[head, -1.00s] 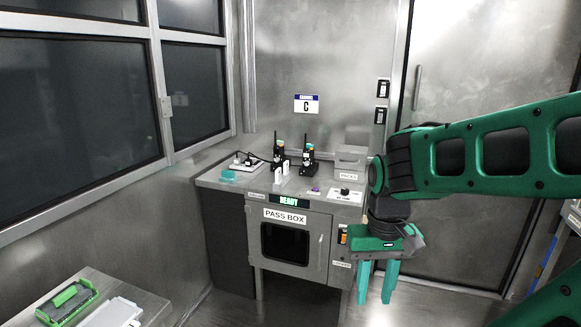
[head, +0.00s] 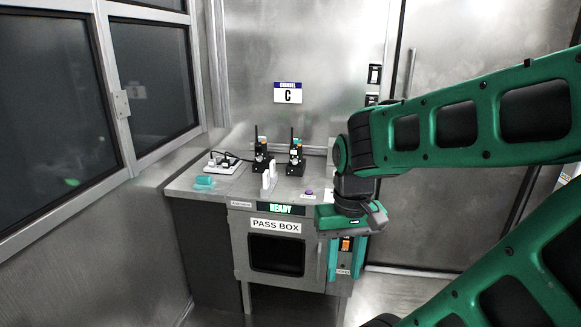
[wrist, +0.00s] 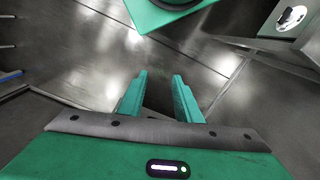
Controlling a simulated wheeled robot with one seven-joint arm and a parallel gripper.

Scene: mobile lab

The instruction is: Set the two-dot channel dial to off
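Two black handheld radios stand upright on the steel bench, the left radio (head: 261,157) and the right radio (head: 296,156), each with an antenna and coloured parts on top. Any dial and its dot marks are too small to make out. My gripper (head: 346,272) hangs fingers down in front of the bench's right side, lower than the radios and apart from them. In the wrist view its two teal fingers (wrist: 160,78) are spread with nothing between them, over bare floor.
The pass box (head: 276,254) is below. My arm hides the bench's right end. A window wall bounds the left.

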